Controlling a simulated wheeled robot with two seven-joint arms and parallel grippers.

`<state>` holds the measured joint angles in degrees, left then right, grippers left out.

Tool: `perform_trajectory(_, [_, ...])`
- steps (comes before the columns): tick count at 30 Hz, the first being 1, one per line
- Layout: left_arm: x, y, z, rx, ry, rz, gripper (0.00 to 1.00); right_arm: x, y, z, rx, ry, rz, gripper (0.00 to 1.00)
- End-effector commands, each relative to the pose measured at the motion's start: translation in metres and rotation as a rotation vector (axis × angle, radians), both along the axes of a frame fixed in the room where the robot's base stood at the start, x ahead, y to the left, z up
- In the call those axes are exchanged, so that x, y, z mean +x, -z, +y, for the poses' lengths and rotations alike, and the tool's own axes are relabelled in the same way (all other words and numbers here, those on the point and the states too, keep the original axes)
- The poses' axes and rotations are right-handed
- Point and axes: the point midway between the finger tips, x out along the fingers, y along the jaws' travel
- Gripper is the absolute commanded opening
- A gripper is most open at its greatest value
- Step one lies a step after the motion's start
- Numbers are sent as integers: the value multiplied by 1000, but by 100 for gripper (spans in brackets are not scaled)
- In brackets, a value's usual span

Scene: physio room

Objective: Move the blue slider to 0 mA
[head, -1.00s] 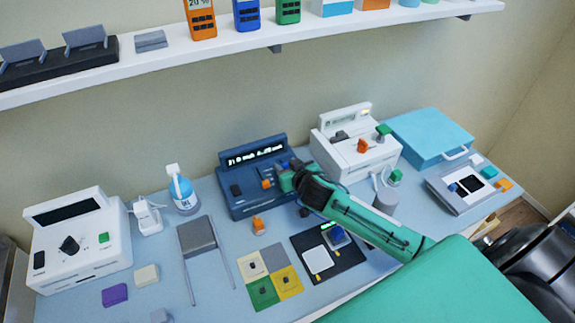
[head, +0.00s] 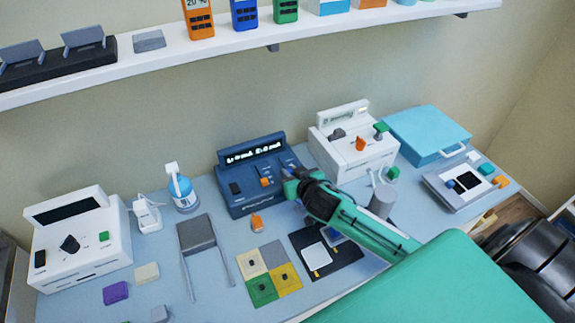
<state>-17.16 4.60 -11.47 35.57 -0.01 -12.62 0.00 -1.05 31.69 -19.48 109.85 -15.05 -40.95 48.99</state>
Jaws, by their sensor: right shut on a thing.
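The dark blue stimulator unit (head: 236,203) stands at the middle back of the table, with a lit display (head: 253,151) whose digits I cannot read. An orange slider (head: 264,182) shows on its sloped face. My right gripper (head: 289,182) is at the right part of this face, shut on the blue slider, which its fingers and wrist largely hide. I cannot tell the slider's exact position on its scale. My left gripper is not in view.
A white unit (head: 345,164) with orange and green knobs stands close to the right. Another white unit (head: 85,262) stands at left. The shelf (head: 150,66) is above.

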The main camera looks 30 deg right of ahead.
Motion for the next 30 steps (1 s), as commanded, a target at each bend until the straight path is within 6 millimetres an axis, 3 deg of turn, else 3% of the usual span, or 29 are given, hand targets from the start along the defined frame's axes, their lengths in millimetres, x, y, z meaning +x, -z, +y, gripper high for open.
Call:
perform_trajectory(12, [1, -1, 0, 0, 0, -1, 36, -8, 1, 1, 1, 0, 4, 0])
perform_trajectory(13, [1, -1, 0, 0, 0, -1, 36, -8, 1, 1, 1, 0, 4, 22])
perform_trajectory(16, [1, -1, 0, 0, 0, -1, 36, -8, 1, 1, 1, 0, 4, 40])
perform_trajectory(25, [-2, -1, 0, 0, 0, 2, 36, -8, 0, 0, 1, 1, 0, 40])
perform_trajectory(30, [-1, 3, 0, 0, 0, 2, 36, -20, -4, 1, 1, 1, 1, 40])
